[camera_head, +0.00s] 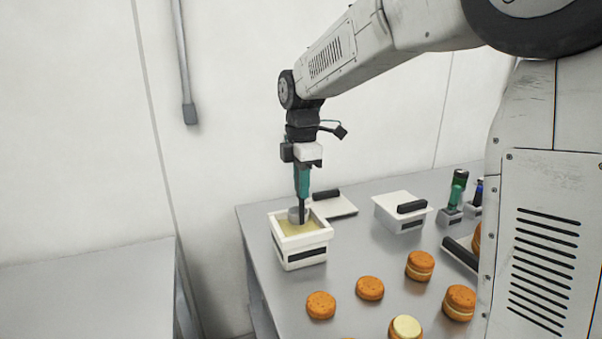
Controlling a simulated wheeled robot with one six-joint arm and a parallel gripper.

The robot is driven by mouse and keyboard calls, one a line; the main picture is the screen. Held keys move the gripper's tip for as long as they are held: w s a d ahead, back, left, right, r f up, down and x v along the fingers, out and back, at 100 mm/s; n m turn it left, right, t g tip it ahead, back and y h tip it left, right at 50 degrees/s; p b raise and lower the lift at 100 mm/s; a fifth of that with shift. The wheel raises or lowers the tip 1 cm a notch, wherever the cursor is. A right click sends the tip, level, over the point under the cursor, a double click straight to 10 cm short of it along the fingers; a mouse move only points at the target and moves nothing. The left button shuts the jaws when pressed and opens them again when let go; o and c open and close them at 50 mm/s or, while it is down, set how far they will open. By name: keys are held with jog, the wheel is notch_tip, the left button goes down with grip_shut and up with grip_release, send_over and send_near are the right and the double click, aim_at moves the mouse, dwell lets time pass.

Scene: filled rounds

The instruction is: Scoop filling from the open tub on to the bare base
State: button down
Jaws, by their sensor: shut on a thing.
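The open tub (290,262) is white with a dark label and stands at the table's left end, with pale yellow filling (313,225) inside. My gripper (302,215) points straight down over it, its tips at the filling. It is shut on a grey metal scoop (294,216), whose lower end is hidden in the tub. Two plain orange-brown rounds (321,305) and (370,288) lie on the table in front of the tub; I cannot tell which is the bare base. Another round (405,327) at the bottom edge has pale filling on top.
Filled rounds (419,265) and (459,302) stand to the right. A white lid (336,208) with a black handle lies behind the open tub. A closed white tub (397,217) stands right of it. Green-topped items (457,195) stand farther right. My arm hides the table's right side.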

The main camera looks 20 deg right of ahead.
aim_at(301, 216)
jog(key=shift+f, duration=2.75)
jog(key=shift+a+r, duration=0.1)
jog(key=shift+r, duration=4.25)
